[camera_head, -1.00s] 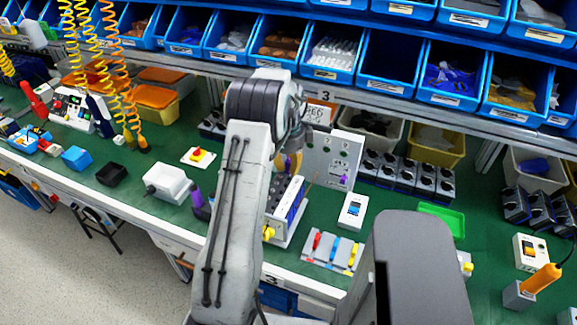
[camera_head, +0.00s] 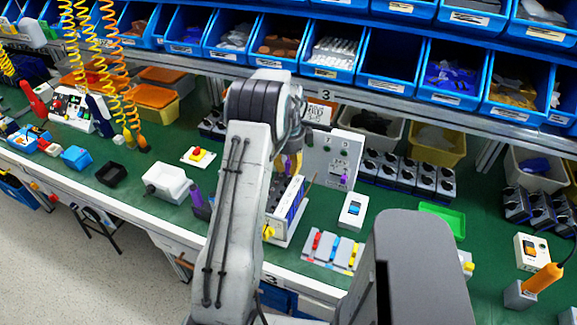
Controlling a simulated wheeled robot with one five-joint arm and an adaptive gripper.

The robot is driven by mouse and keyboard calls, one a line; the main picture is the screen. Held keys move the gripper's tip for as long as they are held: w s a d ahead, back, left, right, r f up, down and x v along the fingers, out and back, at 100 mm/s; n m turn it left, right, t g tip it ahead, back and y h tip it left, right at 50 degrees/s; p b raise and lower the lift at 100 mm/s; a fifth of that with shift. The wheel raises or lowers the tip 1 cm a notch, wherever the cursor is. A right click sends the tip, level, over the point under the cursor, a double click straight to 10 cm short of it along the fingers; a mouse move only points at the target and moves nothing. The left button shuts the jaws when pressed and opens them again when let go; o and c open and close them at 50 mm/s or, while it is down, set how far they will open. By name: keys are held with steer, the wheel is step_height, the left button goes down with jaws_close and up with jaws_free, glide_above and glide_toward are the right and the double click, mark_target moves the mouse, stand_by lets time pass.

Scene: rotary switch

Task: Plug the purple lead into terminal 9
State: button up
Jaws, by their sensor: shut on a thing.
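The terminal block (camera_head: 293,204), a dark-topped box with a blue and white front, stands on the green bench, partly hidden behind my arm. My gripper (camera_head: 291,161) is just above its far end and mostly covered by my own arm. A small purple piece (camera_head: 281,162), which looks like the purple lead's plug, shows at the jaws, beside a yellow part. The jaws are shut on it. The terminal numbers are too small to read, and I cannot tell whether the plug touches a terminal. A yellow piece (camera_head: 268,232) shows at the block's near end.
A grey panel (camera_head: 333,155) with a purple knob or socket stands right behind the block. A white switch box (camera_head: 353,210) and a rack of coloured pieces (camera_head: 332,250) are to the right.

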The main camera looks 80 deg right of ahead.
steer(key=shift+f+b, duration=0.65)
steer(key=shift+f, duration=0.3)
steer(key=o, duration=0.9)
steer(key=shift+r, duration=0.15)
step_height(320, 180, up, 12)
steer(key=shift+a+f, duration=0.1)
steer(key=shift+a, duration=0.05)
